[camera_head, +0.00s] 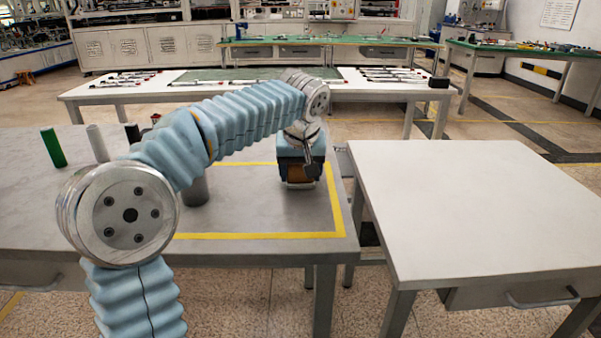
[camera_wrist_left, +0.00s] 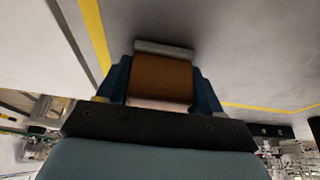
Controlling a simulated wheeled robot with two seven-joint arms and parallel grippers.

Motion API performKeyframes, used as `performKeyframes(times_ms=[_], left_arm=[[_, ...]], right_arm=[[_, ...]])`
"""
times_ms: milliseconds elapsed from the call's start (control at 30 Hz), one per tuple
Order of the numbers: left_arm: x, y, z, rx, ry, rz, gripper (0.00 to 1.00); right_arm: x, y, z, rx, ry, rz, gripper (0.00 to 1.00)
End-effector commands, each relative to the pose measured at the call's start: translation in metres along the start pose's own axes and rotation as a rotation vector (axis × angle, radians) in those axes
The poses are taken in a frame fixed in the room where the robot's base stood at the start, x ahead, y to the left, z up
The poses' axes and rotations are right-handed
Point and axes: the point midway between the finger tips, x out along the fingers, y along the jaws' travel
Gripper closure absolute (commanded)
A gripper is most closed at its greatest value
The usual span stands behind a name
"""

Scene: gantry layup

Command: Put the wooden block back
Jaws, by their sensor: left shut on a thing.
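The brown wooden block (camera_head: 296,172) is between the fingers of my left gripper (camera_head: 298,174), inside the yellow-taped area of the grey table (camera_head: 250,215). In the left wrist view the block (camera_wrist_left: 161,78) sits between two dark blue fingers (camera_wrist_left: 160,88), which are shut on it. A thin light-grey piece (camera_wrist_left: 165,49) shows at the block's far end. I cannot tell whether the block touches the tabletop. My right gripper is not in view.
A grey cylinder (camera_head: 196,191) stands left of the gripper, partly behind my arm. Green (camera_head: 53,147), pale (camera_head: 97,144) and black (camera_head: 132,133) cylinders stand at the far left. The white table (camera_head: 480,205) at right is bare, across a narrow gap.

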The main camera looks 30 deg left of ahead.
Motion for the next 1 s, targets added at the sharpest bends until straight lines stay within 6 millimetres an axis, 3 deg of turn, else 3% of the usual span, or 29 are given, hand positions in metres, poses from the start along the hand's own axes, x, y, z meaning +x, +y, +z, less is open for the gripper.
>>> performKeyframes(times_ms=[300,333,500,833,1000], left_arm=[[0.003,0.000,0.001,-0.001,0.000,0.000,0.63],[0.003,0.000,0.001,-0.001,0.000,0.000,0.31],[0.002,0.000,0.001,-0.001,0.000,0.000,0.09],[-0.004,0.000,-0.001,-0.001,0.001,0.001,0.09],[-0.033,0.001,-0.001,0.000,0.003,0.003,0.09]], right_arm=[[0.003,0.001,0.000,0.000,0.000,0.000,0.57],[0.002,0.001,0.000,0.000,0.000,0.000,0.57],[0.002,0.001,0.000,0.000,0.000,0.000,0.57],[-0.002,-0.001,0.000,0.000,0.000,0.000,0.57],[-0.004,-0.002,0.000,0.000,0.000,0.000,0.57]])
